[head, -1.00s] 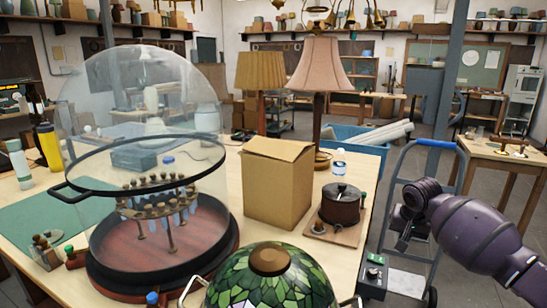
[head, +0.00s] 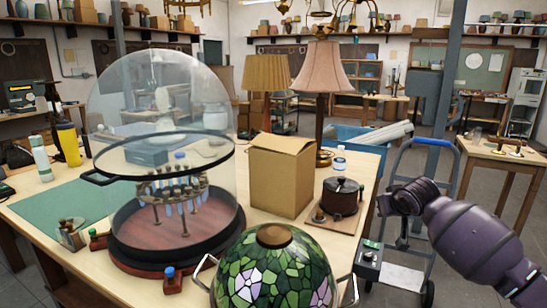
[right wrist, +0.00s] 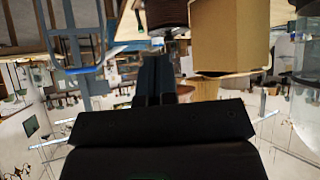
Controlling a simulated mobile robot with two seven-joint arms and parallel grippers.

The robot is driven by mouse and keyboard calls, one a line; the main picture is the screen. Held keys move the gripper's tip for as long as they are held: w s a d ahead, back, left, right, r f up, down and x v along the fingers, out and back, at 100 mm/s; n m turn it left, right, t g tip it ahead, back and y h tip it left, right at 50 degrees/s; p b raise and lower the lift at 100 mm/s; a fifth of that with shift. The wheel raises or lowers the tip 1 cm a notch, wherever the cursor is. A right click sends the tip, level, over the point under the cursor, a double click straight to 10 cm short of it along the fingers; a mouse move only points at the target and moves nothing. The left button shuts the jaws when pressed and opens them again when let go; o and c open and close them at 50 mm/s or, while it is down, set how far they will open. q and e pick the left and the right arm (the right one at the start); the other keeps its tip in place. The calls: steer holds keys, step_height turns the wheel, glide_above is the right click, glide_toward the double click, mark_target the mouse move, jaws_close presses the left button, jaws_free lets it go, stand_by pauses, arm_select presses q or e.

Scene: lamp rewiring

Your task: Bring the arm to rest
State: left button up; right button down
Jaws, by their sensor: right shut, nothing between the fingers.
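My right arm (head: 470,238), purple with a dark wrist, comes in from the right in the head view. Its dark end hangs in the air to the right of the workbench, in front of the blue hand truck (head: 408,160). In the right wrist view my right gripper (right wrist: 155,60) has its two dark fingers together, with nothing between them. The fingers point toward the bench side, where a cardboard box (right wrist: 230,35) and a dark brown pot (right wrist: 167,18) appear upside down. My left gripper is not in view.
The workbench (head: 345,208) holds a glass dome (head: 160,90), a cardboard box (head: 281,178), a brown pot (head: 341,197) on a board and two lamps. A green stained-glass shade (head: 272,272) is at the front. A small wooden table (head: 500,155) stands at the right.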

steer(key=s+a+f+n+t+y, duration=0.3)
steer(key=s+a+f+n+t, duration=0.2)
steer(key=s+a+f, duration=0.5)
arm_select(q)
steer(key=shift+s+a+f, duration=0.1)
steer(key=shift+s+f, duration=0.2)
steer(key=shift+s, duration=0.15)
arm_select(e)
steer(key=s+d+f+m+g+h, duration=0.1)
steer(key=s+d+f, duration=0.1)
steer(key=s+f, duration=0.4)
steer(key=s+d+f+m+g+h, duration=0.1)
steer(key=s+f, duration=0.6)
steer(key=s, duration=0.9)
steer(key=s+d+f+m+g+h, duration=0.1)
steer(key=s+d+f+m, duration=0.2)
steer(key=s+f, duration=0.3)
steer(key=s, duration=0.5)
steer(key=shift+s+d+f+h, duration=0.3)
steer(key=shift+s+f, duration=0.05)
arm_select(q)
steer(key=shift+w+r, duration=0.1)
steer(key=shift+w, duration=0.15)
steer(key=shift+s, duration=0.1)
arm_select(e)
steer(key=c, duration=1.8)
jaws_free()
